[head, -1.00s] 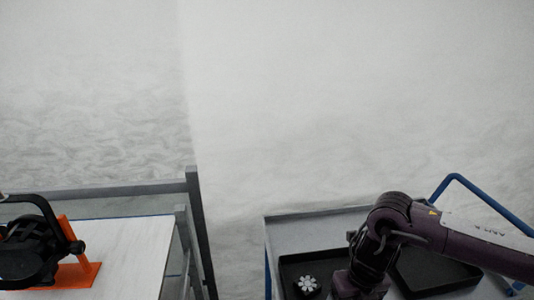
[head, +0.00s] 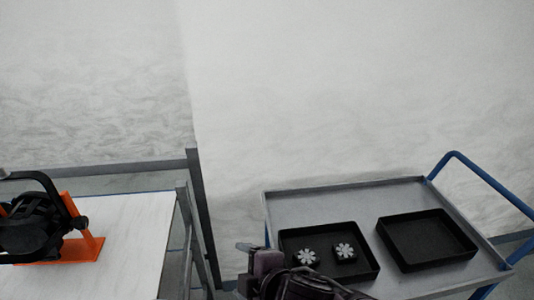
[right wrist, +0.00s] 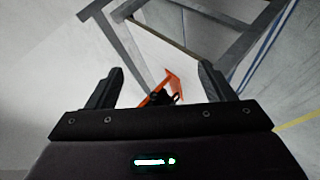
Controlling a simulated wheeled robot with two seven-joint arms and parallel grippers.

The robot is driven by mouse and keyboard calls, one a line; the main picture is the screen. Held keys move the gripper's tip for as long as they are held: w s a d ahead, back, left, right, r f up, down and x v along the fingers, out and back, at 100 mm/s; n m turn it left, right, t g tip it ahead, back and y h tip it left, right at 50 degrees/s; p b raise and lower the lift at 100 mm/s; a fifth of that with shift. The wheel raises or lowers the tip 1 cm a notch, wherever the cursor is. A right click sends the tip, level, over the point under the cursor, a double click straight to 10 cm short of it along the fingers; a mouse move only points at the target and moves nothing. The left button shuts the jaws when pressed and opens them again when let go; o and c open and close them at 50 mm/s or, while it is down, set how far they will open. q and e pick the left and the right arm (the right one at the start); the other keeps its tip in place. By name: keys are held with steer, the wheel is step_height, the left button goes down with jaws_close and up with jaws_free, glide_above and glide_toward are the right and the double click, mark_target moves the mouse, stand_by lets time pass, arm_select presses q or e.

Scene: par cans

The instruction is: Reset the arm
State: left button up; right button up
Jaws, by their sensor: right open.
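My right gripper (head: 248,254) shows at the bottom middle of the head view, beside the left edge of the trolley. It is raised away from the trays, and its arm comes in from the bottom edge. In the right wrist view both fingers of my right gripper (right wrist: 160,78) stand wide apart with nothing between them. Beyond the fingers are an orange stand (right wrist: 174,82) and the white table, at a distance. My left gripper is in neither view.
A grey trolley (head: 340,197) holds a black tray (head: 372,260) with two white flower-shaped knobs on black parts, and an empty black tray (head: 425,240). A black par can (head: 30,232) on an orange stand (head: 92,247) is on the white table (head: 140,225) at left.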

steer(key=s+d+f+m+g+h, duration=0.2)
steer(key=s+d+f+m, duration=0.2)
steer(key=d+m, duration=0.3)
steer(key=s+d+f+m+g+h, duration=0.1)
steer(key=s+d+f+m+h, duration=0.3)
steer(key=d, duration=0.5)
steer(key=s+d+f+m+g+h, duration=0.1)
steer(key=s+d+f+m+g, duration=0.2)
steer(key=d+m, duration=0.5)
step_height(320, 180, down, 28)
steer(key=s, duration=0.2)
steer(key=s+d+f, duration=0.1)
steer(key=s+f, duration=0.8)
steer(key=s, duration=0.1)
steer(key=s+d+f+n+g, duration=0.1)
steer(key=s+d+f, duration=0.1)
steer(key=s+f, duration=0.8)
steer(key=shift+s+d+f+g, duration=0.15)
steer(key=shift+d+f+g, duration=0.1)
steer(key=shift+d+g, duration=0.05)
